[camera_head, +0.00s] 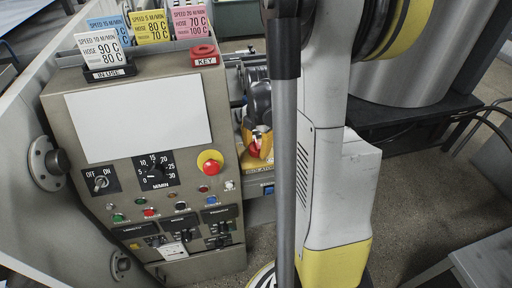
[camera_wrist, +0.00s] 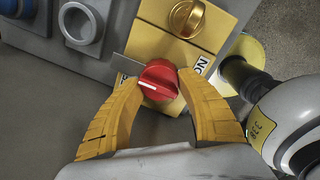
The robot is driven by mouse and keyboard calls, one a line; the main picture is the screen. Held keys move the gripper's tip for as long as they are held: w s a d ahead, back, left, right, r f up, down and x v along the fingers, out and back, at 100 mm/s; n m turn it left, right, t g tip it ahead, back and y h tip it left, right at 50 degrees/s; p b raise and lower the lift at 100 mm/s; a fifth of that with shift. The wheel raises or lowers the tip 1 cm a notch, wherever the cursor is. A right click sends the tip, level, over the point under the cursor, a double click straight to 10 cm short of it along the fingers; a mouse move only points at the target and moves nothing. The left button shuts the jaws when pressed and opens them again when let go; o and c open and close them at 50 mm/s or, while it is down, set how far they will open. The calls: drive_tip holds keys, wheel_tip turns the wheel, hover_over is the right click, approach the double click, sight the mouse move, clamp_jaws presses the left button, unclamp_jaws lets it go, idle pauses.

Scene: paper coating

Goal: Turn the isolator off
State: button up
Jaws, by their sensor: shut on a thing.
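The isolator is a red rotary knob (camera_wrist: 158,79) on a yellow plate (camera_wrist: 150,38), centre of the wrist view. Its white pointer mark faces left. An "ON" label (camera_wrist: 201,65) sits on the plate to its right, partly covered by a finger. My gripper (camera_wrist: 157,84) has its two yellow fingers closed on the knob from either side. In the head view a small part of the red knob (camera_head: 253,149) shows beside my yellow gripper (camera_head: 262,144), right of the control panel; my arm and a grey pole hide much there.
A brass-coloured knob (camera_wrist: 186,17) is above the red one, and a grey ring-shaped fitting (camera_wrist: 81,25) is at upper left in the wrist view. The control panel (camera_head: 88,200) carries switches, a dial and a red emergency button (camera_head: 210,163). Concrete floor (camera_head: 405,210) is open at right.

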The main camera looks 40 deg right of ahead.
sight(258, 146)
drive_tip(key=shift+s+f, duration=0.1)
drive_tip(key=o, duration=1.4)
drive_tip(key=shift+o, duration=0.2)
wheel_tip(258, 146, up, 12)
drive_tip(key=shift+s, duration=0.3)
